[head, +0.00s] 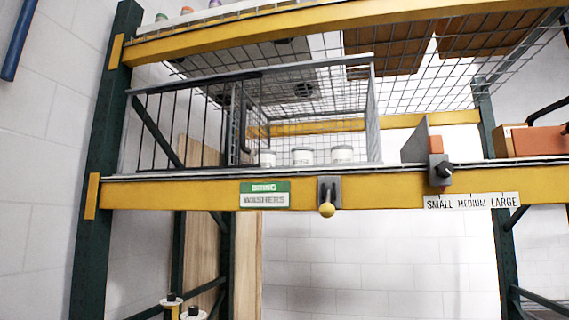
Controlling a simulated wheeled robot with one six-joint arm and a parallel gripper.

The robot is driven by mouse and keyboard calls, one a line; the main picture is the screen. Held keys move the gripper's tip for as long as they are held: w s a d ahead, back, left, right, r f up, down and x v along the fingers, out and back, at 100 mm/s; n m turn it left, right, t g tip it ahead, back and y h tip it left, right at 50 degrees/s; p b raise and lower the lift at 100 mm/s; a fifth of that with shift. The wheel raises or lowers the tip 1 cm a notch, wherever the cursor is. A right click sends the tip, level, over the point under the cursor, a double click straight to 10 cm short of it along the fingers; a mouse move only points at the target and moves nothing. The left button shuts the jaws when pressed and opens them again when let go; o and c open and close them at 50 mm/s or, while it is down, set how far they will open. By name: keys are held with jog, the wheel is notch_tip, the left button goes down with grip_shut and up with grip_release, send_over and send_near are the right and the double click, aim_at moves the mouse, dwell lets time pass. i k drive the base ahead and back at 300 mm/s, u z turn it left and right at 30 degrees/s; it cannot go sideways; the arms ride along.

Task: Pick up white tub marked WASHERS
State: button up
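Three white tubs stand in a row on the shelf inside a wire cage: a left tub (267,159), a middle tub (302,156) and a right tub (342,155). Their lower parts are partly hidden by the shelf's front edge. I cannot read any marking on them. A label reading WASHERS (264,200) is on the yellow beam below the cage. Dark upright bars (180,125) cover the cage's left part; the tubs show to the right of these bars. My gripper is not in view.
A yellow knob on a grey bracket (327,197) sticks out from the beam (380,194). An orange block (538,141) lies far right. A mesh shelf (450,75) hangs above.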

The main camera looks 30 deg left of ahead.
aim_at(301, 155)
jog(key=u, duration=1.5)
